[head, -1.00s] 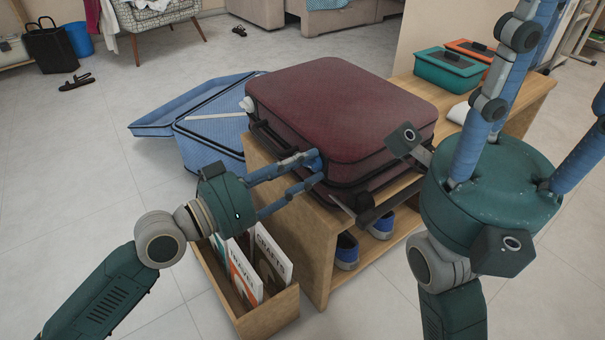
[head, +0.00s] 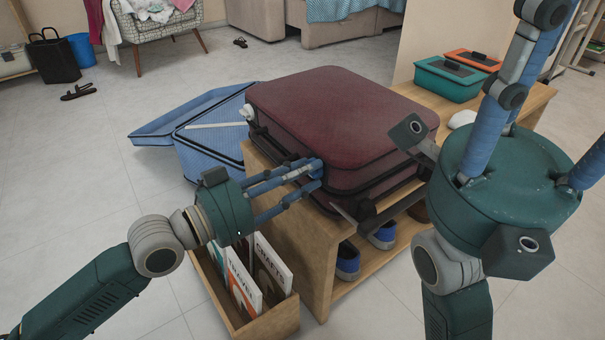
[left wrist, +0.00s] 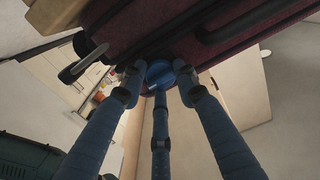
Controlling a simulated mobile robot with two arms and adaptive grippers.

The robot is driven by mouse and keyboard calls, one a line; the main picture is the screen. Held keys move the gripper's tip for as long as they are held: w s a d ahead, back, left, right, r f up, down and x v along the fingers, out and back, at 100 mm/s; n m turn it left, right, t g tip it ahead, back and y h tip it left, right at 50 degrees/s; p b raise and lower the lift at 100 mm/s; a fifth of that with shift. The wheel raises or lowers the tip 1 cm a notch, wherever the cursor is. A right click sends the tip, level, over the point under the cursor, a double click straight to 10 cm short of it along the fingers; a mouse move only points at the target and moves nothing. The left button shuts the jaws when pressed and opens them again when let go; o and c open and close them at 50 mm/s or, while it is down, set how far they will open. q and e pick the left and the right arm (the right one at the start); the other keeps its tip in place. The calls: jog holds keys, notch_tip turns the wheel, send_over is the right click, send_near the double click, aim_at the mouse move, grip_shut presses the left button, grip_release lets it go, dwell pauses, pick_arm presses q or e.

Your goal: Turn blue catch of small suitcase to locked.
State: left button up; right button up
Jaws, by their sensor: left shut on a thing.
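The small suitcase (head: 345,115) is maroon and lies flat and closed on a wooden bench. Its blue catch (left wrist: 160,73) sits on its front side, in the middle of the left wrist view. My left gripper (head: 312,170) has its blue fingers closed around this catch, with fingertips against it from several sides. In the head view the fingers mostly hide the catch, so I cannot read its position. My right gripper (head: 545,85) is raised at the right, its fingers spread and pointing up, partly out of frame. It is empty and away from the catch.
The wooden bench (head: 318,262) has shoes on its lower shelf. A box of books (head: 265,320) stands under my left gripper. An open blue suitcase (head: 205,150) lies behind. Teal (head: 447,80) and orange (head: 473,60) boxes sit at the bench's far end.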

pick_arm(q)
jog(key=shift+f, duration=0.5)
jog(key=o, duration=1.2)
jog(key=shift+c, duration=0.2)
jog(key=shift+r, duration=0.15)
jog(key=v, duration=1.2)
